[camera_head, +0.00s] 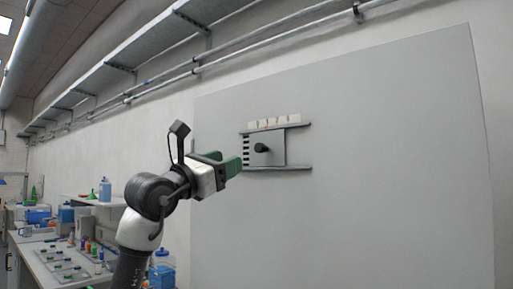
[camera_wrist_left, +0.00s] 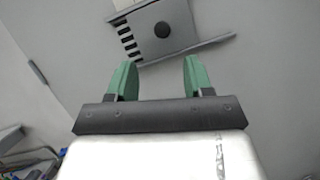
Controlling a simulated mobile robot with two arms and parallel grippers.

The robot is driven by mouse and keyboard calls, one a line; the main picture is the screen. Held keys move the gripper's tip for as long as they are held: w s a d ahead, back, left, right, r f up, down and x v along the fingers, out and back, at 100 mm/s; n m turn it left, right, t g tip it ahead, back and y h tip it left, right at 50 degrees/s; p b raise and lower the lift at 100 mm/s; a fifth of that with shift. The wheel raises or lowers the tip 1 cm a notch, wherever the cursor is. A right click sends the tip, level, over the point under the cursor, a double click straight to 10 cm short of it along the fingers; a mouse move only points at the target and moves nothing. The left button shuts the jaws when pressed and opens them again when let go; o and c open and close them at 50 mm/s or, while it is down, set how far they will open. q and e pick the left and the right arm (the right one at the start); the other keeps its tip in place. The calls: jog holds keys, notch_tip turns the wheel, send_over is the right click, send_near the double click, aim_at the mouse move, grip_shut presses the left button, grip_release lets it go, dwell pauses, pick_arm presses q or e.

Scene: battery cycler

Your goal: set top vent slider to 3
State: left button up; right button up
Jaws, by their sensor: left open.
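The top vent slider is a grey plate (camera_head: 276,148) with a dark round knob (camera_head: 261,148), set between two horizontal rails on a large grey panel. Dark vent slots (camera_head: 246,150) show at its left, and a row of pale labels (camera_head: 274,122) sits above; their marks are too small to read. My left gripper (camera_head: 232,166), with green fingers, is to the left of the knob and apart from it. In the left wrist view the left gripper (camera_wrist_left: 157,78) is open and empty, with the knob (camera_wrist_left: 162,29) ahead, beyond the fingertips. My right gripper is not in view.
The grey panel (camera_head: 400,170) is flat and clear around the slider. A lab bench (camera_head: 75,270) with bottles and small coloured items stands at the lower left. A blue bottle (camera_head: 105,190) stands on a shelf. Shelving and pipes run along the wall above.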

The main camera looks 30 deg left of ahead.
aim_at(257, 149)
pick_arm(q)
jog(key=p+x, duration=0.5)
jog(key=x, duration=0.4)
jog(key=shift+d+r, duration=0.1)
jog(key=shift+d, duration=0.05)
jog(key=shift+w+d, duration=0.15)
jog(key=shift+w, duration=0.7)
grip_shut()
